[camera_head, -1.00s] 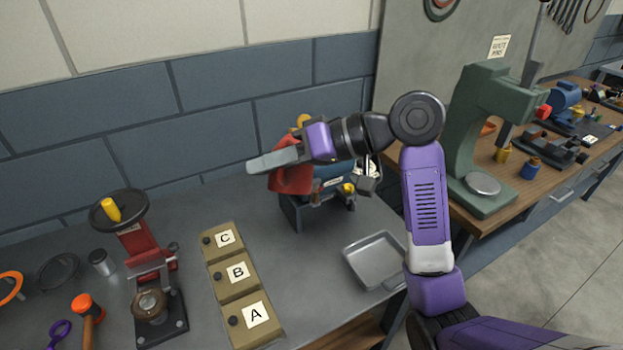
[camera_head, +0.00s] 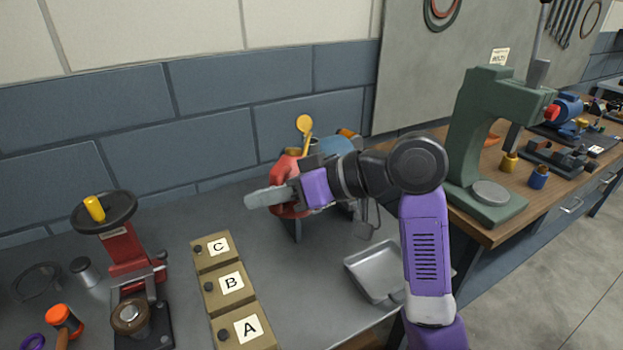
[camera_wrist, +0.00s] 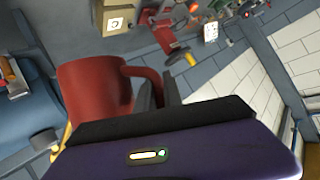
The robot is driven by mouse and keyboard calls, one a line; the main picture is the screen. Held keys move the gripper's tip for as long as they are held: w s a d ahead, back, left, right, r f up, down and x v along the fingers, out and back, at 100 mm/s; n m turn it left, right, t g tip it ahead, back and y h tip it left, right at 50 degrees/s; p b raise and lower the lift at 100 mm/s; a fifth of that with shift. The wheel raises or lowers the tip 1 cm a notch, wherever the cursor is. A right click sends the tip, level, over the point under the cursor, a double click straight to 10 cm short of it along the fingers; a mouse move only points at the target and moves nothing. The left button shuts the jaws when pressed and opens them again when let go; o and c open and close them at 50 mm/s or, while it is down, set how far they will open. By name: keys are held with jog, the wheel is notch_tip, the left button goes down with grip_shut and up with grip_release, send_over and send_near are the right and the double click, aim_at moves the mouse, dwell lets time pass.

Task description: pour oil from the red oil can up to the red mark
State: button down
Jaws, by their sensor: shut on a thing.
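The red oil can (camera_head: 291,166) shows in the head view at the back of the grey bench, partly hidden by my gripper (camera_head: 272,197). In the wrist view the red can (camera_wrist: 92,92) is large at left, and its loop handle reaches to the dark fingers of my gripper (camera_wrist: 158,92). The gripper is shut on the can at its handle. A blue rounded body (camera_head: 338,146) on a stand sits just behind the can, largely covered by my arm. I cannot make out the red mark, the oil or the can's spout.
Boxes labelled C (camera_head: 217,246), B (camera_head: 231,283) and A (camera_head: 248,327) stand left of the gripper. A red press (camera_head: 127,252) is farther left. A grey metal tray (camera_head: 378,268) lies at right. A yellow spoon-like piece (camera_head: 304,124) rises behind the can. A green press (camera_head: 480,125) stands on the wooden bench.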

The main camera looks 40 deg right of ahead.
jog(key=s+a+r+n+t+h+p, duration=0.1)
jog(key=s+a+r+n, duration=0.1)
jog(key=a+r, duration=0.2)
jog(key=shift+s+r+n, duration=0.3)
jog(key=shift+s+r, duration=0.1)
jog(key=shift+r, duration=0.6)
